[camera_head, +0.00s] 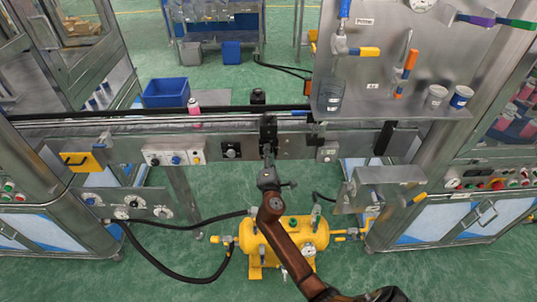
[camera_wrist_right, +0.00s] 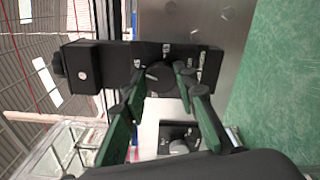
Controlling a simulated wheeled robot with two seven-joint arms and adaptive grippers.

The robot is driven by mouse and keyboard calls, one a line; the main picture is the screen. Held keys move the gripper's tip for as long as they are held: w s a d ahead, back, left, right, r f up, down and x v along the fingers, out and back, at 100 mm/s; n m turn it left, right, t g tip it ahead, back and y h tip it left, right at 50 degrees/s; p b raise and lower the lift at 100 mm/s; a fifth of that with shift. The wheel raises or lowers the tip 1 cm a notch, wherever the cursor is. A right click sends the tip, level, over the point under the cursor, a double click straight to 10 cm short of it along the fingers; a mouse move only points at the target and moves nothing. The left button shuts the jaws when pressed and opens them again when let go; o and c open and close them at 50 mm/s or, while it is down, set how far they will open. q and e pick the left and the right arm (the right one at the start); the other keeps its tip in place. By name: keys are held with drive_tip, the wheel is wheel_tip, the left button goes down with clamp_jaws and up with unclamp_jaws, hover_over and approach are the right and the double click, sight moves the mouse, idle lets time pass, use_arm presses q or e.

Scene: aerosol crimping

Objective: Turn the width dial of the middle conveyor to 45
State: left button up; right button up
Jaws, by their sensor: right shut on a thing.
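The width dial (camera_wrist_right: 158,76) is a round black knob with a pale pointer mark, on a black plate with small white markings, in the right wrist view. The marked numbers are too small to read. My right gripper (camera_wrist_right: 163,88) has its green-padded fingers on either side of the knob and is shut on it. In the head view my right gripper (camera_head: 268,153) reaches the front rail of the middle conveyor (camera_head: 225,124), and the dial is hidden behind it. My left gripper is not in view.
A second knob (camera_head: 231,152) sits left of my gripper on the conveyor front, beside button boxes (camera_head: 175,157). A pink can (camera_head: 194,106) stands at the belt, near a blue bin (camera_head: 166,92). A yellow tank (camera_head: 262,243) stands below. A steel panel with valves rises at right.

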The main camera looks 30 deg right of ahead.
drive_tip(key=shift+a, duration=0.1)
drive_tip(key=o, duration=1.2)
drive_tip(key=shift+c, duration=0.2)
drive_tip(key=v, duration=1.2)
